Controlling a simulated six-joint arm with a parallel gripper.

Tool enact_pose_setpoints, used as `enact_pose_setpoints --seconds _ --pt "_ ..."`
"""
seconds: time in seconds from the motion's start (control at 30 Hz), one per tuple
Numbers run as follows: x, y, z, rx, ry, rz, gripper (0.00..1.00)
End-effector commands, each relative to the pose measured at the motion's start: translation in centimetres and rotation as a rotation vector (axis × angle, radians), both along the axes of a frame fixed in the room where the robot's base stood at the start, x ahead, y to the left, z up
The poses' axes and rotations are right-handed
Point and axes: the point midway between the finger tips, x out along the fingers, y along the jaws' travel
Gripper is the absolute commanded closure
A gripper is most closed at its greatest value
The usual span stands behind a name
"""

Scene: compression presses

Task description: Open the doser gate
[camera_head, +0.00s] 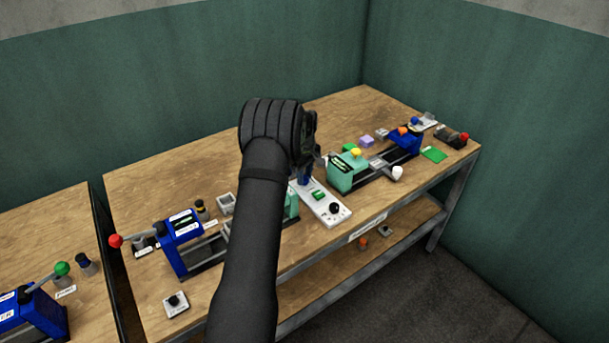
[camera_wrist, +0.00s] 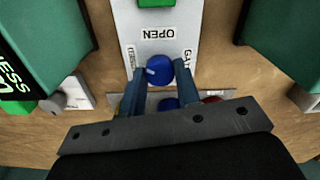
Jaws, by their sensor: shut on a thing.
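The doser gate panel is a white plate (camera_wrist: 160,50) in the wrist view, with an "OPEN" label and a partly hidden label starting "GA". A round blue knob (camera_wrist: 160,70) sits on the plate just below "OPEN". My gripper (camera_wrist: 160,76) is shut on this knob, one blue-grey finger on each side. The plate's lower part is partly hidden behind my fingers. In the head view, a white plate (camera_head: 332,216) with a green piece and a black knob extends toward the table's front edge, and my gripper (camera_head: 306,174) is at its far end.
Teal press bodies stand close on both sides, left (camera_wrist: 45,40) and right (camera_wrist: 290,40). Another blue knob (camera_wrist: 168,104) and a partly hidden red one (camera_wrist: 211,100) lie just below my fingers. A blue press (camera_head: 184,230) stands at the left. The table's back is clear.

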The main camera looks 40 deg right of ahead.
Motion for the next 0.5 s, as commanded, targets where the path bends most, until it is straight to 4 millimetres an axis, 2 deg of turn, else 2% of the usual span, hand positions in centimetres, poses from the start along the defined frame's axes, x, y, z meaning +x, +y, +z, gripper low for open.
enact_pose_setpoints --seconds 0.5 --pt "0.03 -0.03 0.12 -0.001 -0.001 -0.490 0.93"
